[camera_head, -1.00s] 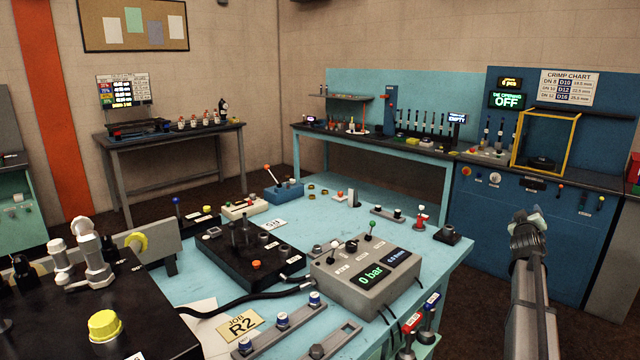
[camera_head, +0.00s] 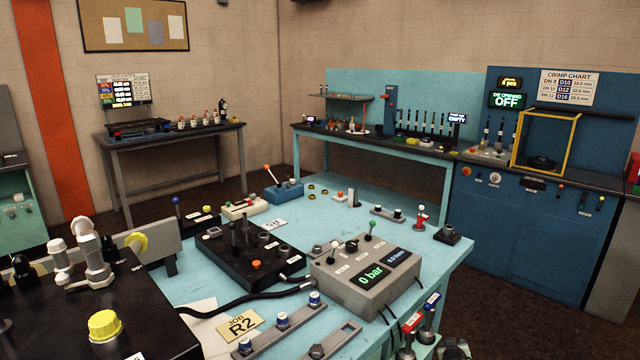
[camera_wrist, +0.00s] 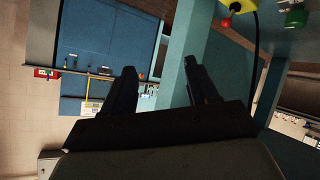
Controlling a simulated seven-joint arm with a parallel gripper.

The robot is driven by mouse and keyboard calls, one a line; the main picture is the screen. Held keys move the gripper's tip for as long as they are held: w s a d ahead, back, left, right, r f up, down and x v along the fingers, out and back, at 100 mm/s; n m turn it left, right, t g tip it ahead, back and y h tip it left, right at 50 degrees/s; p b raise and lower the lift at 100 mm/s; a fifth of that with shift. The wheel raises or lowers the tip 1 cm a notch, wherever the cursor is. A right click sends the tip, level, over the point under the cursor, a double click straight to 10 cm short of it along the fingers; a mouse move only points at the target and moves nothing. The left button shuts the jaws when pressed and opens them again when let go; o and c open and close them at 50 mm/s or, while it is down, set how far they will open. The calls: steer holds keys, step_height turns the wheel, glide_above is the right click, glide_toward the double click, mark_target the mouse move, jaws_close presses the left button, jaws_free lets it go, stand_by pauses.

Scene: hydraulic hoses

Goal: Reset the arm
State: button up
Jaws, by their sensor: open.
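My gripper (camera_wrist: 160,66) shows in the wrist view with its two dark fingers spread apart. Nothing is between the fingers, so it is open and empty. The wrist view is tilted steeply, with the blue crimp bench beyond the fingers and a light-blue table leg close to the right finger. In the head view only a small grey piece, probably of my arm, shows at the bottom edge, right of the blue table. The rest of the arm is out of that view.
The blue table (camera_head: 345,210) carries a grey pressure box (camera_head: 366,276) reading 0 bar, a black fixture block (camera_head: 215,250), and red and blue handled levers (camera_head: 413,322) at its front edge. The crimp bench (camera_head: 500,225) stands at the back right. Open floor (camera_head: 510,305) lies between them.

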steer(key=s+a+f+g+y, duration=0.1)
steer(key=s+a+f+g, duration=0.3)
steer(key=s+a+f, duration=0.7)
steer(key=s+a+f+g+y, duration=0.2)
steer(key=s+a+f+g, duration=0.3)
steer(key=s+f, duration=0.7)
steer(key=s+a+g, duration=0.3)
steer(key=s, duration=0.7)
steer(key=s+a+g+y, duration=0.1)
steer(key=s+a+g, duration=0.2)
steer(key=s, duration=0.7)
steer(key=s+a+g, duration=0.2)
steer(key=s+a, duration=0.3)
steer(key=s, duration=0.6)
steer(key=shift+g+y, duration=0.4)
steer(key=shift+a+r, duration=0.1)
